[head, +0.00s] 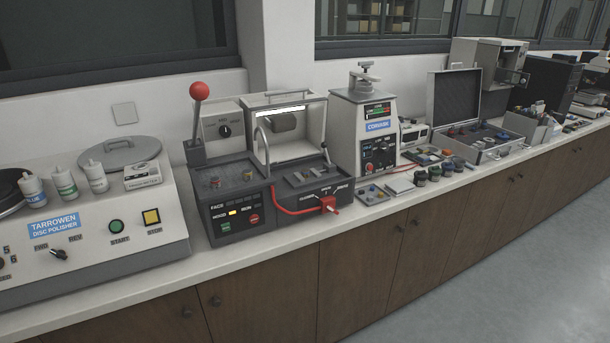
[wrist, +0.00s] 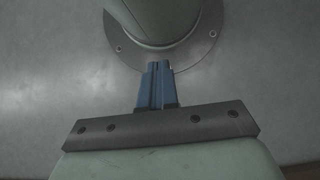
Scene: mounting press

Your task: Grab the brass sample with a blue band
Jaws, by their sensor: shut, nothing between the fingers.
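My gripper (wrist: 158,84) shows only in the wrist view. Its two blue fingers are together with nothing between them, over a bare grey surface and apart from any sample. I cannot make out the brass sample with a blue band for certain. In the head view, a small tray (head: 361,200) in front of the grey press (head: 345,125) holds tiny pieces, one of them bluish. Small brassy pieces also sit on top of the dark machine (head: 232,200) with the red-knobbed lever. At this size their bands cannot be read.
A disc polisher (head: 90,255) stands at the left with several bottles on it. An open case (head: 487,157) with coloured items stands further right, and several small dark jars (head: 434,173) stand before it. The counter's front strip (head: 300,232) is narrow; the floor (head: 500,270) is clear.

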